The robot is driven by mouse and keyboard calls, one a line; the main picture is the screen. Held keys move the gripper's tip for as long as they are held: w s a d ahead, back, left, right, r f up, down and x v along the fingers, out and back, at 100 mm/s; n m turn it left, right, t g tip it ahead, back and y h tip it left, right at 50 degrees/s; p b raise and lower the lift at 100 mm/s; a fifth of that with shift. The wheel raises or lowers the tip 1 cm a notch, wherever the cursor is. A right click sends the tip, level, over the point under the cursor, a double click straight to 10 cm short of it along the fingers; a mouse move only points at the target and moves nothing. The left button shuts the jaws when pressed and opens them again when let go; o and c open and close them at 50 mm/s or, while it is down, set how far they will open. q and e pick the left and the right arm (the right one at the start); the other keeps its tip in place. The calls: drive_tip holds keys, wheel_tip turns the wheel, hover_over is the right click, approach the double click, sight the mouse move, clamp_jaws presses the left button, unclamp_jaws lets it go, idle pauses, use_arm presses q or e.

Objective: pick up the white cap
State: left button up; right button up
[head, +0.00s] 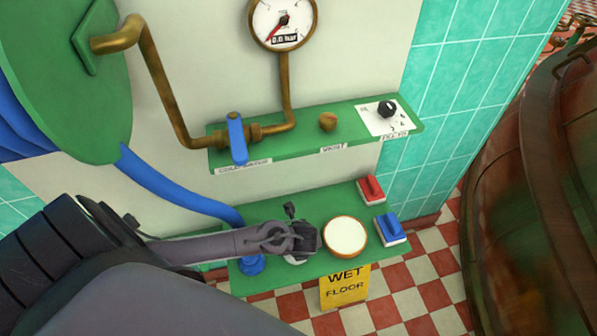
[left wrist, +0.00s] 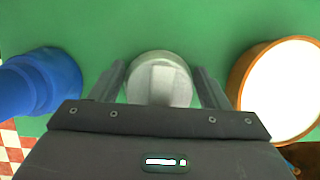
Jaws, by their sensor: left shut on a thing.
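The white cap (left wrist: 160,82) is round and pale grey-white, with a raised bar across its top. It sits between the two fingers of my left gripper (left wrist: 162,90) in the left wrist view, over the lower green shelf (left wrist: 205,40). In the head view my left gripper (head: 297,245) is over the shelf and hides most of the cap; a pale edge of the cap (head: 295,261) shows below it. My left gripper is shut on the cap. I cannot tell whether the cap touches the shelf. My right gripper is in neither view.
A round white-topped thing with a brown rim (head: 345,236) stands right of the gripper; a blue hose end (head: 251,264) stands left. Red (head: 371,190) and blue (head: 390,228) switches are further right. The upper green shelf (head: 290,138) carries a blue-handled valve (head: 237,138). A yellow sign (head: 345,287) hangs below.

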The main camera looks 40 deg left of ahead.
use_arm(q)
drive_tip(key=shift+r, duration=0.4)
wheel_tip(320, 180, up, 19)
drive_tip(key=p, duration=0.6)
drive_tip(key=shift+r, duration=0.15)
